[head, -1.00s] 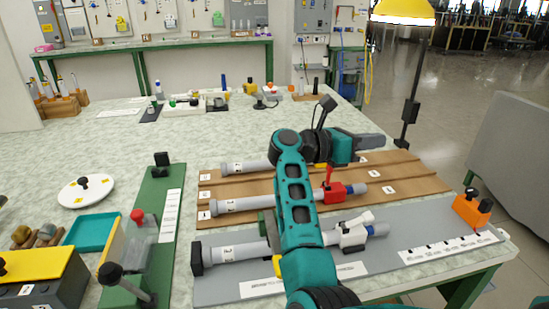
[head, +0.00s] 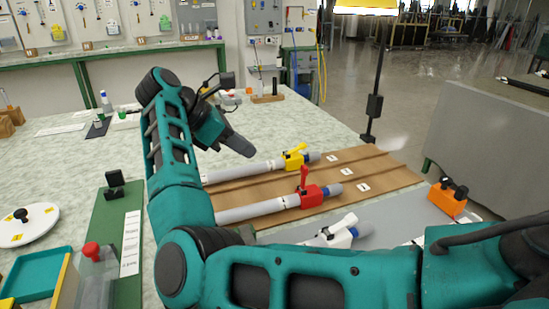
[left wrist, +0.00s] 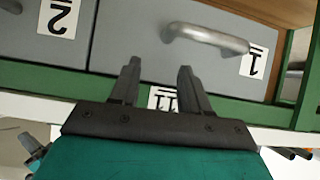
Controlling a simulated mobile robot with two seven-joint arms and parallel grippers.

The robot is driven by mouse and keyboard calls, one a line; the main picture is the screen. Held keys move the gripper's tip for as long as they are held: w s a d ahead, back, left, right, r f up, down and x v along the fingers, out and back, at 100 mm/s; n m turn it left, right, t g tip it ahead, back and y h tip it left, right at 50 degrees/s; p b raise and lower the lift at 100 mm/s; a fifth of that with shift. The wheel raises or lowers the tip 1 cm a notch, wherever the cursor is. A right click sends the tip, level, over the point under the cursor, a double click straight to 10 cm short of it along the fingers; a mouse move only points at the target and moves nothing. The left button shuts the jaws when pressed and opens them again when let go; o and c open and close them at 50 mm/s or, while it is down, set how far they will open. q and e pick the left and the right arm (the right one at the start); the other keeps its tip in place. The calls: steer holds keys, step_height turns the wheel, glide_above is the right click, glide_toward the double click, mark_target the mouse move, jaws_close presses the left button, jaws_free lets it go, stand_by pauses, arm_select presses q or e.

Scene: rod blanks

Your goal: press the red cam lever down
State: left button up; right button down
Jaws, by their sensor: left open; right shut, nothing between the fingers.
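The red cam lever (head: 304,179) stands upright on a red clamp block (head: 313,195). The block sits around a grey rod (head: 258,208) on the brown grooved board. My right gripper (head: 240,146) is shut and empty. It is held behind and to the left of the lever, apart from it, and points right and down toward the far rod. My left gripper (left wrist: 157,82) is open and empty in the left wrist view, in front of grey drawers (left wrist: 130,40); it is not seen in the head view.
A yellow lever clamp (head: 294,158) is on the far rod, and a white one (head: 340,232) on the near rod. My right arm hides much of the near board. An orange block (head: 446,198) stands at right. A drawer handle (left wrist: 205,38) is near my left fingers.

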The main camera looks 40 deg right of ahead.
mark_target(302, 171)
steer(key=x, duration=1)
steer(key=shift+s+d+r, duration=0.1)
steer(key=shift+s+d, duration=0.1)
steer(key=shift+d, duration=0.35)
steer(key=shift+s+d, duration=0.15)
steer(key=shift+d, duration=0.4)
steer(key=shift+s+d, duration=0.2)
steer(key=shift+d, duration=0.45)
arm_select(q)
steer(key=shift+w+a, duration=0.15)
arm_select(e)
steer(key=shift+d, duration=0.1)
